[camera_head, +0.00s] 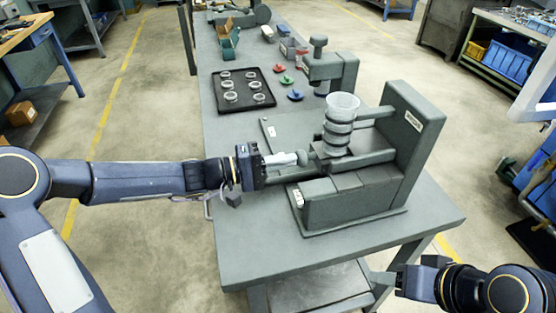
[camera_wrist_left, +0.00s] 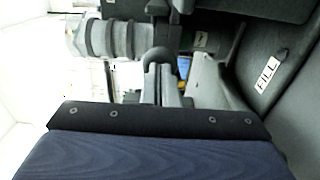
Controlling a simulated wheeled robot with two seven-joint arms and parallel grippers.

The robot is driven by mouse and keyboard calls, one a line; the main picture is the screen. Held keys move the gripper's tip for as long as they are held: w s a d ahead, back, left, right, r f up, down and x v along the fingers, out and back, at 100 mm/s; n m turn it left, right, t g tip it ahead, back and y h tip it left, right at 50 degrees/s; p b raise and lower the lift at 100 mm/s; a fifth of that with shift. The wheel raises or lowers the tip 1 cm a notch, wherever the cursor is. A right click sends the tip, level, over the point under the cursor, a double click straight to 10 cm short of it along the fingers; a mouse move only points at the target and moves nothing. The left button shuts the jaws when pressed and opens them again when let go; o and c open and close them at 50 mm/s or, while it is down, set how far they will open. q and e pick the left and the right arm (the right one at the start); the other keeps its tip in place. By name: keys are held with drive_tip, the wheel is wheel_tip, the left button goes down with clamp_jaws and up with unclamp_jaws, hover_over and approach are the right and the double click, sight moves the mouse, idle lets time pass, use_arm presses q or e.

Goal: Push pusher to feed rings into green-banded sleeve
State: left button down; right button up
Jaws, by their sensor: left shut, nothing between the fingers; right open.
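The grey ring grinder (camera_head: 365,190) stands on the bench's near part. A clear sleeve (camera_head: 343,103) rises from it, with several dark rings (camera_head: 337,138) around it; the sleeve and rings also show in the wrist view (camera_wrist_left: 108,38). I see no clear green band on this sleeve. The pusher's rounded grey knob (camera_head: 303,157) is at the machine's left side, and it shows in the wrist view (camera_wrist_left: 158,78). My left gripper (camera_head: 288,158) is shut and empty, its tips at or close to the knob; contact is unclear. My right gripper (camera_head: 388,279) is open, low at right, away from the machine.
A black tray (camera_head: 243,106) with several clear rings lies behind the machine. Small red, green and blue pieces (camera_head: 287,80) lie beside it, near a grey post-like device (camera_head: 328,68). The bench top (camera_head: 250,225) is clear at the near left. A FILL label (camera_wrist_left: 268,72) marks the machine.

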use_arm(q)
drive_tip(key=v, duration=0.6)
idle(0.5)
drive_tip(key=shift+a, duration=0.15)
drive_tip(key=shift+v, duration=2.5)
